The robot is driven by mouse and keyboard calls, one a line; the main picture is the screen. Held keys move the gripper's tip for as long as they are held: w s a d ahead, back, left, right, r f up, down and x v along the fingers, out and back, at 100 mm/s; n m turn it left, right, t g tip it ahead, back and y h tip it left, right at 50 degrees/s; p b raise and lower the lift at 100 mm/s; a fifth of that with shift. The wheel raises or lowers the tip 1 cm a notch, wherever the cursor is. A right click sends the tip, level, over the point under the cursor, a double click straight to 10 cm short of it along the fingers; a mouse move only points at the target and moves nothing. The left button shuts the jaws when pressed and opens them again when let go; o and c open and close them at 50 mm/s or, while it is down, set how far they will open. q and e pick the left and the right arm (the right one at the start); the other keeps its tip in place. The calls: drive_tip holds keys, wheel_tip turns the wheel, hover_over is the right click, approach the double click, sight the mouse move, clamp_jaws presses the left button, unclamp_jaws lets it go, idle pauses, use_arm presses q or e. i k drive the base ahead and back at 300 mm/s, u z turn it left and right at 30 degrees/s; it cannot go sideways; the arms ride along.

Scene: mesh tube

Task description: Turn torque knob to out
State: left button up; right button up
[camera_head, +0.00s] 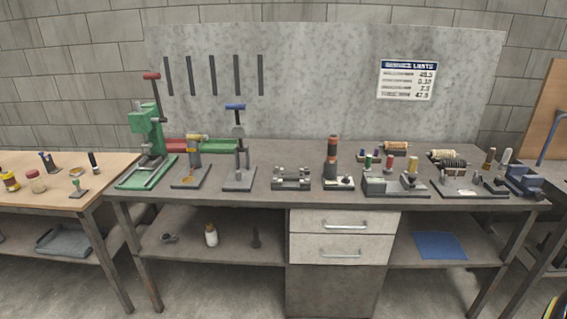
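Several small devices stand in a row on the grey workbench (270,203). I cannot tell which one carries the torque knob, and no knob label is readable. A green press (147,133) with a red-tipped lever stands at the left. To its right are a device with a yellow top (193,158) and a stand with a blue handle (238,150). A low metal fixture (291,179) is in the middle, beside a dark column with orange bands (332,160). A fixture with coloured knob-like tops (395,184) stands further right. Neither of my grippers shows.
A wooden table (40,200) with small items adjoins at the left. A blue vise (524,181) is at the bench's right end. Drawers (342,235) sit under the bench, with a bottle (211,235) and a blue mat (440,246) on the lower shelf. The bench's front strip is mostly clear.

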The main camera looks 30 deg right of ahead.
sight(346, 180)
drive_tip(key=z, duration=0.05)
drive_tip(key=i, duration=1.05)
drive_tip(key=z, duration=0.9)
drive_tip(key=i, duration=0.45)
drive_tip(key=z, duration=0.4)
